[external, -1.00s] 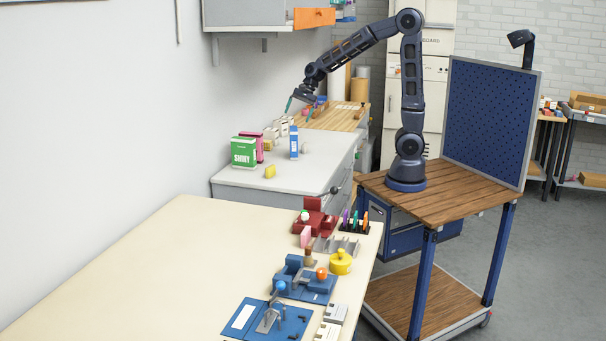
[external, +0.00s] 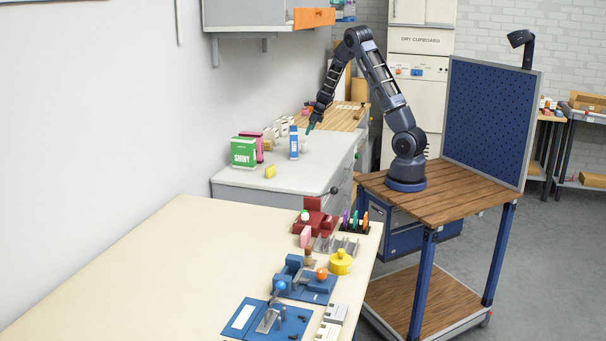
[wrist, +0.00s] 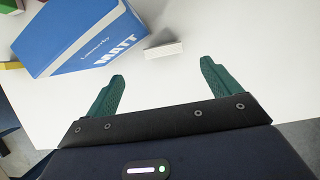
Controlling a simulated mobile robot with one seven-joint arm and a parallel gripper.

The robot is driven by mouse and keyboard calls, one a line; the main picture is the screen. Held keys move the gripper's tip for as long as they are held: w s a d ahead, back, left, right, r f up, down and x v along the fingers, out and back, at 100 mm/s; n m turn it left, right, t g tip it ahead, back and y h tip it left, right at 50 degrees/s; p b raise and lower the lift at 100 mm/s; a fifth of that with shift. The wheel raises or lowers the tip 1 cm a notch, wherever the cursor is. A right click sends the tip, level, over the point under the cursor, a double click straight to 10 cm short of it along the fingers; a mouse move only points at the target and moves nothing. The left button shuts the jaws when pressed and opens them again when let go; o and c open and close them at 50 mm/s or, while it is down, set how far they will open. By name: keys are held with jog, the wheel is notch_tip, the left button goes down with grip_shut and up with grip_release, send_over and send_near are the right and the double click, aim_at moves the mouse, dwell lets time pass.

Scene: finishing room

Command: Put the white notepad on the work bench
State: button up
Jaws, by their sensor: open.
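A small white block (wrist: 164,49), perhaps the white notepad, lies on the pale grey counter top (external: 240,180). In the external view it shows faintly as a pale shape (external: 305,147) just right of a blue and white box (external: 294,143). My gripper (wrist: 163,72) is open and empty, with green fingers pointing down at the counter. The white block is ahead of the fingertips, between their lines, with a gap. In the external view my gripper (external: 310,128) is just above it. A long cream-topped bench (external: 170,260) is in the foreground; I cannot tell if it is the work bench.
The blue box marked MATT (wrist: 80,38) stands close left of the fingers.

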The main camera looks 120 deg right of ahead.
aim_at(304, 144)
jog(key=x, duration=1.1)
jog(key=shift+s, duration=0.4)
jog(key=c, duration=1.1)
jog(key=shift+c, duration=0.2)
notch_tip(304, 144, up, 20)
